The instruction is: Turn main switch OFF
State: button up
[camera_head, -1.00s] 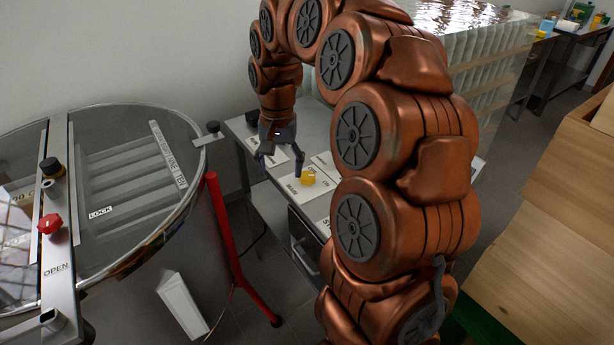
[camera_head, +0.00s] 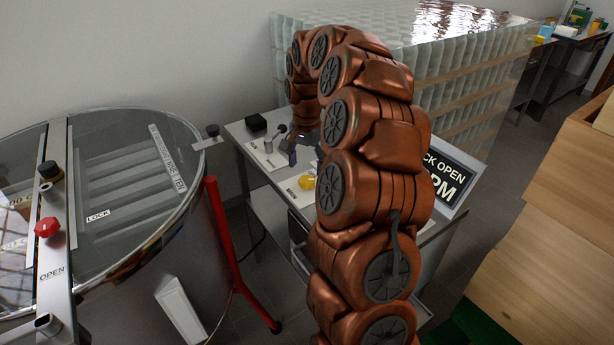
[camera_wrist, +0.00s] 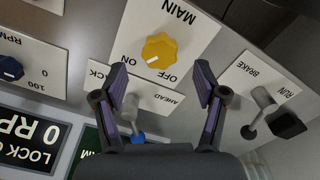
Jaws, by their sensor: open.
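The main switch is a yellow rotary knob (camera_wrist: 159,48) on a white plate marked MAIN, ON and OFF in the wrist view. A white mark on the knob lies at its lower left edge, between the ON and OFF labels; I cannot tell the exact setting. In the head view the yellow knob (camera_head: 307,182) sits on the panel, partly beside my arm. My gripper (camera_wrist: 160,85) is open and empty, its two fingers apart on either side below the knob, not touching it. In the head view my gripper (camera_head: 305,154) hangs above the panel, partly hidden by my arm.
A brake lever (camera_wrist: 257,113) stands on the plate at the right, a blue RPM knob (camera_wrist: 10,68) at the left. A blue-tipped lever (camera_wrist: 134,125) is near the left finger. A display (camera_head: 450,180) and a round tank (camera_head: 110,190) flank the panel.

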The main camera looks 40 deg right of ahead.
aim_at(306, 180)
notch_tip(306, 180, down, 5)
jog(key=shift+r+p, duration=0.1)
jog(key=shift+p, duration=0.3)
jog(key=shift+c, duration=0.3)
jog(key=c, duration=1.1)
